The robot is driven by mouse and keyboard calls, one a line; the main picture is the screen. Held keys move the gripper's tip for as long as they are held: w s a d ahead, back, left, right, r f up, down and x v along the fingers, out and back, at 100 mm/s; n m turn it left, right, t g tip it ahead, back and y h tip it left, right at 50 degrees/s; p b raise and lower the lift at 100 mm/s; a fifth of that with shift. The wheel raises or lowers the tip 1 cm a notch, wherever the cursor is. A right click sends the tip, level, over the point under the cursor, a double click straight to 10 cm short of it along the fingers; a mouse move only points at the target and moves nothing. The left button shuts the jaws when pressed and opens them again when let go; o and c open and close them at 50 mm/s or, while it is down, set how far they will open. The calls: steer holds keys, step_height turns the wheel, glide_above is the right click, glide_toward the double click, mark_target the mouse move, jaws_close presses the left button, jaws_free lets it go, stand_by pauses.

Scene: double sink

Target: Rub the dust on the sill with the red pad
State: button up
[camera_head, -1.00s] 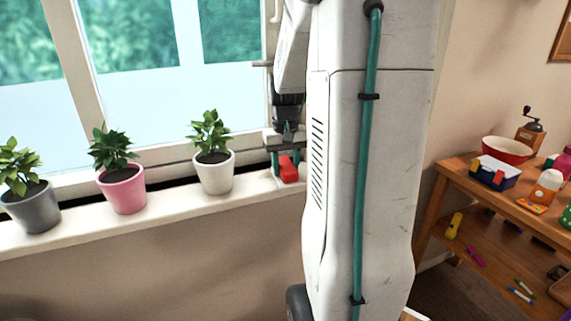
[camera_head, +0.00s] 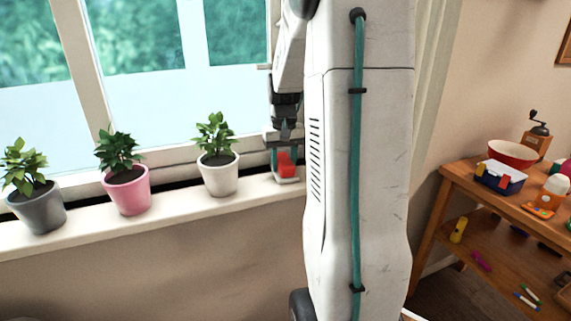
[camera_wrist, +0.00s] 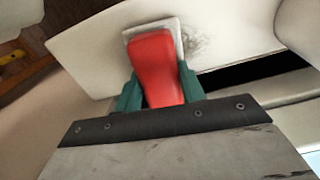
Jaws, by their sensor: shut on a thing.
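My gripper (camera_head: 284,165) is shut on the red pad (camera_head: 287,163), just right of the white pot in the head view. In the wrist view the red pad (camera_wrist: 155,65) sits between the green fingers of my gripper (camera_wrist: 158,90), with a pale base under its far end. The base is at the surface of the white sill (camera_wrist: 100,45); I cannot tell whether it presses on it. A grey smudge of dust (camera_wrist: 205,42) lies on the sill right beside the pad. The sill (camera_head: 100,225) runs along the window. My arm hides its right end.
A grey pot (camera_head: 40,210), a pink pot (camera_head: 128,190) and a white pot (camera_head: 220,175) with plants stand on the sill to the left. A wooden shelf unit (camera_head: 470,205) with a red bowl (camera_head: 512,153) and small items is at the right.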

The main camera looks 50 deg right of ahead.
mark_target(278, 181)
steer(key=shift+w+d+f, duration=0.1)
steer(key=shift+w+d, duration=0.3)
steer(key=shift+w, duration=0.35)
steer(key=shift+w+d, duration=0.2)
steer(key=shift+w, duration=0.1)
steer(key=shift+c, duration=1.1)
steer(key=shift+w+a, duration=0.55)
steer(key=shift+a, duration=0.15)
steer(key=shift+c, duration=0.4)
steer(key=shift+s+a+f, duration=0.1)
steer(key=shift+s+a, duration=0.55)
steer(key=shift+s, duration=0.4)
steer(key=shift+s+a+f, duration=0.1)
steer(key=shift+s+a, duration=0.5)
steer(key=shift+s, duration=0.45)
steer(key=shift+s+a, duration=0.65)
steer(key=shift+s, duration=0.4)
steer(key=shift+w+a, duration=0.45)
steer(key=shift+a, duration=0.35)
steer(key=shift+w+d+r, duration=0.15)
steer(key=shift+w+d, duration=0.5)
steer(key=shift+w, duration=0.4)
steer(key=shift+w+d+r, duration=0.1)
steer(key=shift+w+d, duration=0.55)
steer(key=shift+w, duration=0.35)
steer(key=shift+w+d+r, duration=0.15)
steer(key=shift+w+d, duration=0.5)
steer(key=shift+w, duration=0.4)
